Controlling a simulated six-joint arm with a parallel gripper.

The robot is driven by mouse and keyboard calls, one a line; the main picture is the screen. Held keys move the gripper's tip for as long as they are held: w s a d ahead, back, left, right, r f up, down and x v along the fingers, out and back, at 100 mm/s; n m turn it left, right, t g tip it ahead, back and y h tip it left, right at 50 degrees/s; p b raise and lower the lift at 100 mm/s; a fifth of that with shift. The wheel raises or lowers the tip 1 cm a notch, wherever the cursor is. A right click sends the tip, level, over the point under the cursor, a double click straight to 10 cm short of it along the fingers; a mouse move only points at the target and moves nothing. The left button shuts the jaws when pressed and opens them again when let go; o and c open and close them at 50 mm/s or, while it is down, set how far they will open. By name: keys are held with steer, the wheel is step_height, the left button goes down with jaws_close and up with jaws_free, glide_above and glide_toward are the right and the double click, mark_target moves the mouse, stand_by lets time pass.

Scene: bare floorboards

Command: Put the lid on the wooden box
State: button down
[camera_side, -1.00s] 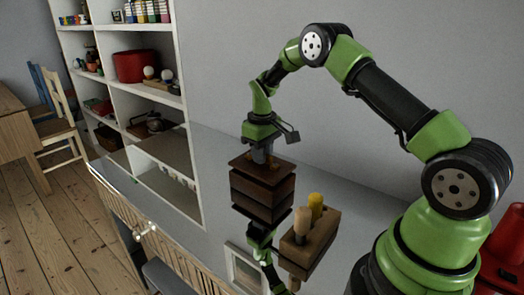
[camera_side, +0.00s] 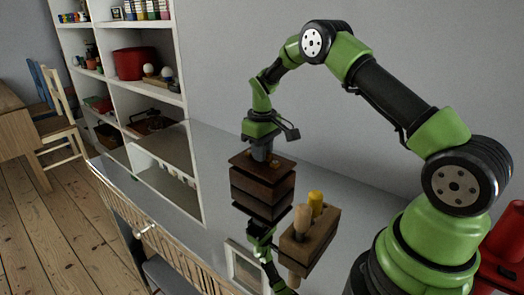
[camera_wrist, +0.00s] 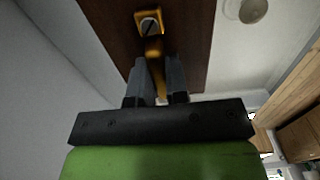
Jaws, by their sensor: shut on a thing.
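The lid (camera_side: 242,158) is a thin, dark brown plate in the side view, directly over the wooden box (camera_side: 262,188). Its left corner sticks out a little past the box wall. I cannot tell whether it rests fully on the box or sits slightly above it. My gripper (camera_side: 262,156) points down at the lid's middle. In the wrist view my gripper (camera_wrist: 160,75) is shut on the lid's brass handle (camera_wrist: 150,24), with the brown lid (camera_wrist: 110,22) beyond the fingers. The box's inside is hidden by the lid.
A wooden block (camera_side: 318,240) with upright tool handles stands close to the box's right. A picture frame (camera_side: 244,268) lies near the front edge. The glossy grey tabletop (camera_side: 345,180) mirrors objects and is clear behind the box. A white shelf (camera_side: 150,100) stands at the left.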

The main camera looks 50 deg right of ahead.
steer(key=shift+f, duration=0.8)
steer(key=c, duration=1.1)
jaws_free()
steer(key=shift+o, duration=0.2)
steer(key=shift+r, duration=3.5)
